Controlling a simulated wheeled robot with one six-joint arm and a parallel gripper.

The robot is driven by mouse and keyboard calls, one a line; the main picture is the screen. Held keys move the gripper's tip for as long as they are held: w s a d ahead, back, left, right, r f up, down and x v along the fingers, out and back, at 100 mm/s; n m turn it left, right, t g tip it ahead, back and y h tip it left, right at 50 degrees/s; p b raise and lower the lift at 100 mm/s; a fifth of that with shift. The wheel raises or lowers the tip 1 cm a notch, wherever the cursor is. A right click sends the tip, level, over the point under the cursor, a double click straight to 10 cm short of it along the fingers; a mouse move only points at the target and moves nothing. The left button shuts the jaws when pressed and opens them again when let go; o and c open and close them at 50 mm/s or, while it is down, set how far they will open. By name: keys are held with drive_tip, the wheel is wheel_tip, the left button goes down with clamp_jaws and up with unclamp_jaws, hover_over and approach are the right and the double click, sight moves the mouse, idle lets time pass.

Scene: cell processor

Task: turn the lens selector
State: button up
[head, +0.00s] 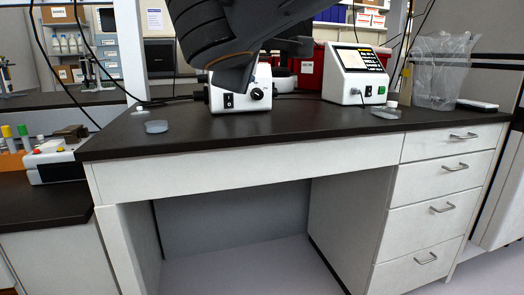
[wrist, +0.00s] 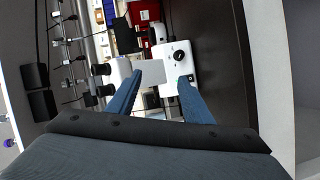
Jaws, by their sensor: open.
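A white microscope (head: 262,93) stands on the black bench top, with a black knob and a switch on its base. My own arm hides its upper part in the head view, so I cannot make out the lens selector there. In the wrist view the microscope's white body (wrist: 177,58) lies ahead of and between my fingers, with black cylindrical parts to the left. I cannot tell which part is the lens selector. My gripper (wrist: 160,84) is open, its two blue fingers wide apart, with nothing held. Whether a fingertip touches the microscope is unclear.
A white device with a screen (head: 356,74) stands right of the microscope, and a red bin (head: 310,66) is behind. Clear round dishes (head: 156,127) (head: 387,113) lie on the bench. A clear bag (head: 437,72) stands at the right. The bench's front middle is bare.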

drive_tip(key=s+d+f+m+g+b, duration=0.1)
drive_tip(key=s+f+g+b, duration=0.15)
drive_tip(key=f, duration=0.75)
drive_tip(key=s+d+f+m+g+b, duration=0.15)
drive_tip(key=f+g, duration=0.25)
drive_tip(key=f, duration=0.6)
drive_tip(key=s+d+f+m+g+b, duration=0.1)
drive_tip(key=s+d+f+g, duration=0.15)
drive_tip(key=f, duration=0.65)
drive_tip(key=s+a+f+m+g+y+b, duration=0.2)
drive_tip(key=s+f+g+b, duration=0.15)
drive_tip(key=s+f, duration=0.5)
drive_tip(key=s+a+f+m+g+y+b, duration=0.1)
drive_tip(key=s+a+f+m+g+b, duration=0.2)
drive_tip(key=s+f, duration=0.55)
drive_tip(key=d+r+m+p, duration=0.2)
drive_tip(key=d+r+p, duration=0.8)
drive_tip(key=p, duration=0.7)
drive_tip(key=w+d+r+m+h+p, duration=0.1)
drive_tip(key=d+r+m+p, duration=0.2)
drive_tip(key=d+r+p, duration=0.8)
wheel_tip(320, 180, up, 4)
drive_tip(key=g+p, duration=0.1)
drive_tip(key=p, duration=0.5)
drive_tip(key=shift+w, duration=0.3)
